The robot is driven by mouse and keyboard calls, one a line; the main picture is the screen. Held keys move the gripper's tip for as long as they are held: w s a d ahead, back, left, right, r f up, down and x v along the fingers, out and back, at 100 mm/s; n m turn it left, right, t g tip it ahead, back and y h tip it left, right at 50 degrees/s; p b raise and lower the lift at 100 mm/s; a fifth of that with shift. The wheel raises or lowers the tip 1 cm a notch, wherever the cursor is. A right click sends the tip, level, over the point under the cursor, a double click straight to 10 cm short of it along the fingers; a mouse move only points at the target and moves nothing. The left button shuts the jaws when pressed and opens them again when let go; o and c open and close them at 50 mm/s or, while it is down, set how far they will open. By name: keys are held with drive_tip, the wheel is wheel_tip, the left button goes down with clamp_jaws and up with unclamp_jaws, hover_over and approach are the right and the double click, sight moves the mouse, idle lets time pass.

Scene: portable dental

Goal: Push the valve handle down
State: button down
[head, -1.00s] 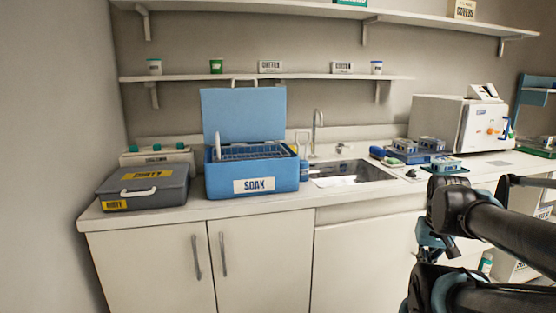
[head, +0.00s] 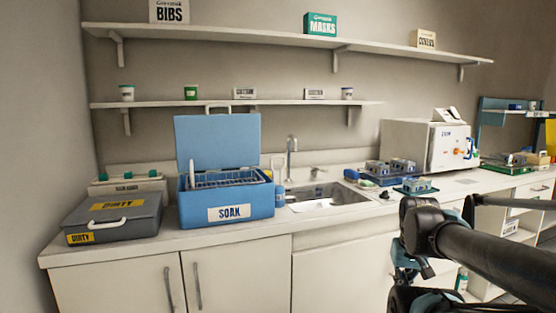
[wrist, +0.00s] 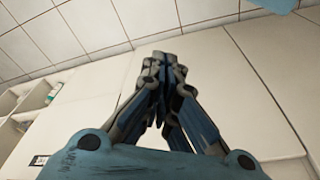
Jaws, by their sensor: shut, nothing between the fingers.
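No part labelled as a valve handle is plain in these views. The white box-shaped machine (head: 405,145) at the right end of the counter has an orange-red knob (head: 457,153) and a blue handle (head: 470,148) on its front, both small. A tap (head: 291,155) stands at the sink, with a small lever-like piece (head: 317,172) to its right. My gripper (wrist: 163,57) is shut and empty in the wrist view, its fingertips together before pale cabinet fronts. In the head view my arm is at the lower right, in front of the counter and apart from the machine.
A grey DIRTY case (head: 115,217) and an open blue SOAK box (head: 227,206) stand on the counter left of the sink (head: 325,196). Small blue trays (head: 415,186) with blocks lie between sink and machine. Two wall shelves (head: 290,39) hang above. Open shelving is at right.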

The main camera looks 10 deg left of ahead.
drive_tip(key=c, duration=2.2)
unclamp_jaws()
drive_tip(key=shift+c, duration=0.2)
drive_tip(key=o, duration=0.5)
drive_tip(key=r, duration=0.2)
drive_tip(key=shift+a+r+n, duration=0.25)
drive_tip(key=shift+r+n, duration=0.05)
drive_tip(key=shift+n, duration=0.1)
drive_tip(key=shift+o, duration=0.2)
drive_tip(key=w+a+r+n, duration=0.4)
drive_tip(key=w+a+r, duration=0.1)
drive_tip(key=r, duration=0.4)
drive_tip(key=w+a+r+n, duration=0.3)
drive_tip(key=w+a+r, duration=0.15)
drive_tip(key=r, duration=0.45)
drive_tip(key=w+a+r+n, duration=0.4)
drive_tip(key=w+r, duration=0.1)
drive_tip(key=r, duration=0.4)
drive_tip(key=w+a+r+n+y, duration=0.1)
drive_tip(key=w+a+r+n, duration=0.1)
drive_tip(key=a+r+n, duration=0.65)
drive_tip(key=w+a+r+n, duration=0.2)
drive_tip(key=a+r+n, duration=0.2)
drive_tip(key=a+r, duration=0.95)
drive_tip(key=x, duration=0.6)
drive_tip(key=a+x, duration=0.1)
drive_tip(key=x, duration=0.5)
drive_tip(key=s+a+x, duration=0.1)
drive_tip(key=x, duration=0.6)
drive_tip(key=shift+f, duration=0.1)
